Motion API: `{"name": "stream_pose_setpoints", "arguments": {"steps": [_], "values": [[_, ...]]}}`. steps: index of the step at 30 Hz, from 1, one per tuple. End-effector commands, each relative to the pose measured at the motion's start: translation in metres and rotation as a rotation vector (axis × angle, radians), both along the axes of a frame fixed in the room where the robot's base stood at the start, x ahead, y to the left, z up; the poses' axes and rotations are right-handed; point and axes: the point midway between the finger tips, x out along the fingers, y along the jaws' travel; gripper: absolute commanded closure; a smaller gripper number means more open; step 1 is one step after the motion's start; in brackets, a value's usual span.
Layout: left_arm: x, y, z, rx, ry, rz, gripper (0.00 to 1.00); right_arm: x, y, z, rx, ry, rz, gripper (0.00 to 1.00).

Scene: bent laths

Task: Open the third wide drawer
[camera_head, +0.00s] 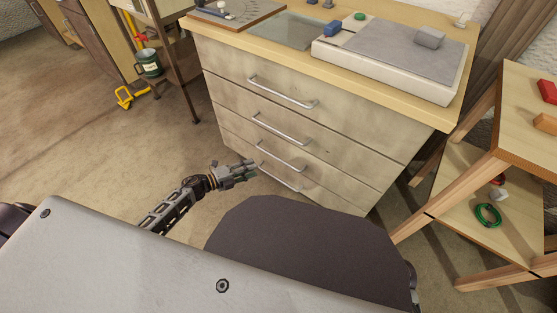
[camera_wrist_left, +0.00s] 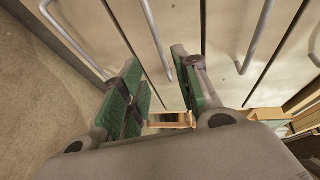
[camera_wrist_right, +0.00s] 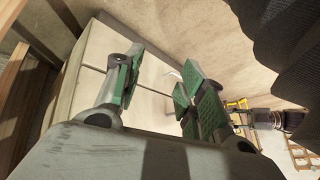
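The wide chest of drawers shows in the head view with several wooden fronts stacked, all looking shut. The third wide drawer from the top has a silver bar handle (camera_head: 281,157), which also shows in the left wrist view (camera_wrist_left: 156,38). My left gripper (camera_head: 251,169) is open at the left end of the lower handles. In the left wrist view its fingers (camera_wrist_left: 160,78) stand either side of the third handle's line; I cannot tell whether they touch it. My right gripper (camera_wrist_right: 160,85) is open and empty; it is hidden in the head view.
The bottom handle (camera_head: 279,179) is close below, and the second handle (camera_head: 281,130) above. A wooden shelf unit (camera_head: 520,125) stands at the right. A dark trolley (camera_head: 180,75) and yellow item (camera_head: 126,98) are at the left. Floor before the drawers is open.

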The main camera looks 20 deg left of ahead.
Motion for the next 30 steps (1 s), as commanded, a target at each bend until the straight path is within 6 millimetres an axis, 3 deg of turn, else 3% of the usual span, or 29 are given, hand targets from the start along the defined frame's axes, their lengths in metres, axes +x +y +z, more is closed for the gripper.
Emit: {"name": "stream_pose_setpoints", "arguments": {"steps": [14,30], "values": [[0.012,-0.010,-0.004,-0.001,0.000,0.001,0.68,0.001,0.002,-0.010,0.015,-0.013,-0.007,0.60],[0.056,-0.052,-0.015,-0.002,-0.001,0.001,0.68,0.001,0.007,-0.045,0.064,-0.057,-0.035,0.60]]}}
